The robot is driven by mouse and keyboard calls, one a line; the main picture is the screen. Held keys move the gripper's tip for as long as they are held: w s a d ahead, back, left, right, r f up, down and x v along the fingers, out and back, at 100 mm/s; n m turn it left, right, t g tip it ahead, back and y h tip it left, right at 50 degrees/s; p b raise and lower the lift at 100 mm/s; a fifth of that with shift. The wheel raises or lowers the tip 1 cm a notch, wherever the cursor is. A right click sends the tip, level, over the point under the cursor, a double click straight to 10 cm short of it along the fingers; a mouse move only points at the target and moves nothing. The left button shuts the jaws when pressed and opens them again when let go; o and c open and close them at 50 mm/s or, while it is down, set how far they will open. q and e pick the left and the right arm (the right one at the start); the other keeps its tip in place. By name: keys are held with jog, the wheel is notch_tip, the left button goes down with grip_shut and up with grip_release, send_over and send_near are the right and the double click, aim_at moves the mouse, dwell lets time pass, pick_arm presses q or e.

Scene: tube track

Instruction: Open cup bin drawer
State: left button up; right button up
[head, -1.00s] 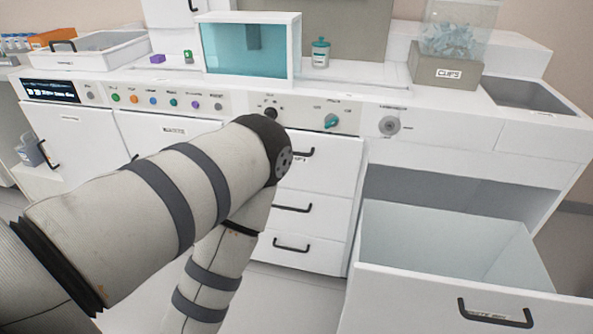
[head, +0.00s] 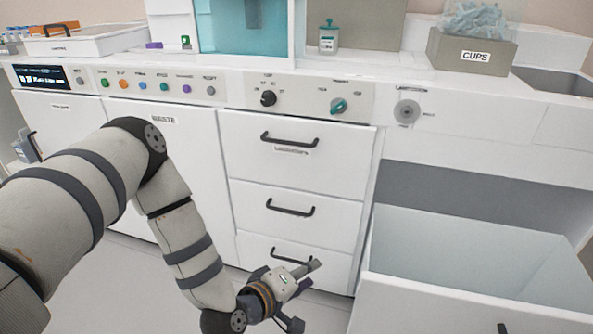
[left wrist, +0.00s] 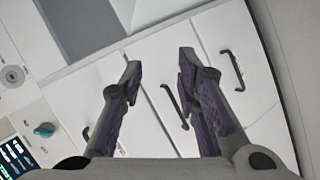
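A large deep drawer (head: 440,310) stands pulled out at the right in the head view, with its inside showing empty; no readable label shows on it now. Left of it is a stack of three shut drawers with black handles: top (head: 290,139), middle (head: 290,208) and bottom (head: 294,257). My left gripper (head: 308,294) is open and empty in front of the bottom drawer. In the left wrist view its spread fingers (left wrist: 160,70) point at the drawer fronts, with the middle handle (left wrist: 174,104) between them in the picture. My right gripper is out of view.
A control panel with knobs (head: 308,98) runs above the drawers. A shut waste door (head: 175,165) is to the left. The pulled-out drawer takes up the floor space at right.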

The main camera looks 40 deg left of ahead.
pick_arm(q)
jog(key=w+a+r+n+t+y+b, duration=0.2)
jog(key=w+a+r+n+t+y, duration=0.1)
jog(key=w+a+r+n+t, duration=0.25)
jog(key=n+t+y+b, duration=0.1)
jog(key=n+y, duration=0.2)
jog(key=y, duration=0.1)
send_near(287, 142)
jog(key=b+x, duration=0.1)
jog(key=x, duration=0.9)
jog(key=shift+w+a+f+b, duration=0.15)
jog(key=shift+w+a+b, duration=0.05)
jog(key=shift+b, duration=0.15)
grip_shut()
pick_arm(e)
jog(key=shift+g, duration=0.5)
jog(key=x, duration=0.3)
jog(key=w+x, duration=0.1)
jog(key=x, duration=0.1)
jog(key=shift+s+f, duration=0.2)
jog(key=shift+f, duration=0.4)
